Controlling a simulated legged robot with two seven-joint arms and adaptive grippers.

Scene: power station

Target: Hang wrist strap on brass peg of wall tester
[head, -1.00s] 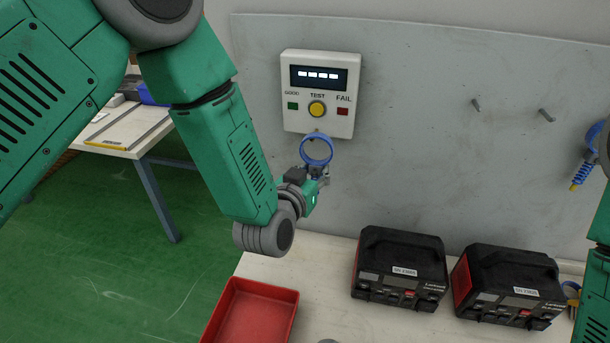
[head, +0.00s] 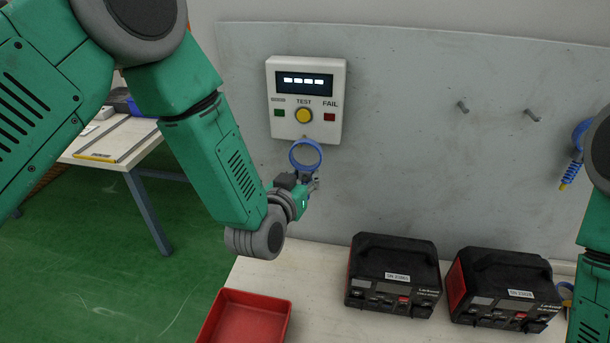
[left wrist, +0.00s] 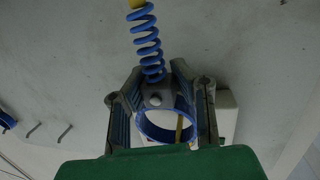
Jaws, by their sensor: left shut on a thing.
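The wrist strap (head: 292,161) shows as a blue band loop held upright just below the wall tester (head: 338,115). My left gripper (head: 309,182) is shut on it from below. In the left wrist view the blue band (left wrist: 141,126) sits between the fingers of my left gripper (left wrist: 163,100), and its coiled blue cord (left wrist: 147,42) runs to the top edge. A thin brass-coloured rod, probably the peg (left wrist: 180,128), shows through the loop. I cannot tell whether the loop is around it or only in front. My right gripper is out of view.
Two black instrument cases (head: 393,273) (head: 504,286) stand on the bench. A red tray (head: 245,318) lies at its front left. Two bare grey pegs (head: 462,107) (head: 532,115) project from the wall panel. Another blue coiled strap (head: 571,170) hangs at the right, partly behind my right arm.

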